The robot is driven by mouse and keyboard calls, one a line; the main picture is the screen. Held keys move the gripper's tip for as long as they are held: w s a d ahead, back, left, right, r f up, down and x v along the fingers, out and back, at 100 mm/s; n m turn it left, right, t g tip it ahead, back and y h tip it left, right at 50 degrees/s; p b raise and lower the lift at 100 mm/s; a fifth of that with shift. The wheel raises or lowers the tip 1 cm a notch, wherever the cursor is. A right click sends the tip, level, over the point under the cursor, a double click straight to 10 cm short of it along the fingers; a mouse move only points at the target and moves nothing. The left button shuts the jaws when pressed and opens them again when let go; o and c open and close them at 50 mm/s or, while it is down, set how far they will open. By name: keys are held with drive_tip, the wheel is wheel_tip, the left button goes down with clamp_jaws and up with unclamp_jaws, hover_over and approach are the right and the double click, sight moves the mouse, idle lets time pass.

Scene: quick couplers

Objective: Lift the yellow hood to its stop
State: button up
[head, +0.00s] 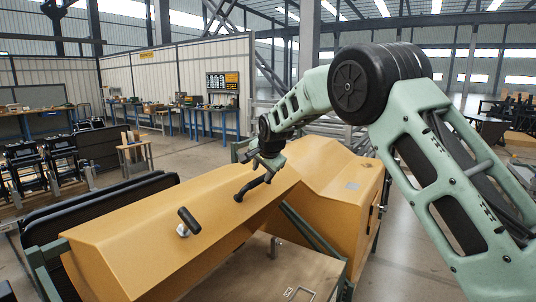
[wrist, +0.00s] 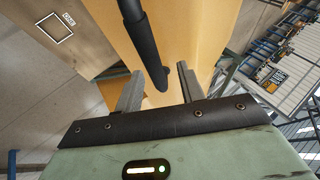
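The yellow hood (head: 150,245) is a long, orange-yellow folded cover across the middle of the head view; it also shows in the wrist view (wrist: 190,30). A black bar handle (head: 250,188) is fixed on its face, near its right end. In the wrist view the handle (wrist: 138,30) runs down from the top edge, its rounded end between my fingers in the picture. My gripper (head: 268,168) is at the handle's upper end. In the wrist view my gripper (wrist: 158,82) has its two fingers apart, with gaps beside the handle. I cannot tell whether either finger touches it.
A black T-handle (head: 188,222) sits on the hood farther left. A yellow housing (head: 340,200) adjoins the hood on the right. A flat brown panel (head: 262,270) lies below the hood's front edge. Dark padded rails (head: 90,215) stand at the left. Workbenches (head: 205,115) are far back.

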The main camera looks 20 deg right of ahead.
drive_tip(key=b+v, duration=0.2)
drive_tip(key=v, duration=1)
drive_tip(key=shift+s+r, duration=0.15)
drive_tip(key=shift+r, duration=0.1)
drive_tip(key=s+a+f+n+g+y, duration=0.1)
drive_tip(key=s+a+f+n+g, duration=0.2)
drive_tip(key=s, duration=0.5)
drive_tip(key=s+a+f+n+y, duration=0.1)
drive_tip(key=s+a+f+n, duration=0.4)
drive_tip(key=s, duration=0.4)
drive_tip(key=s+a+f+n+g, duration=0.25)
drive_tip(key=s+a, duration=0.25)
drive_tip(key=s, duration=0.3)
drive_tip(key=s+d+f+n+g, duration=0.1)
drive_tip(key=s+f+n, duration=0.2)
drive_tip(key=s, duration=0.8)
drive_tip(key=s+d+f+n+g+h, duration=0.1)
drive_tip(key=s+f+n, duration=0.3)
drive_tip(key=s, duration=0.7)
drive_tip(key=shift+n, duration=0.85)
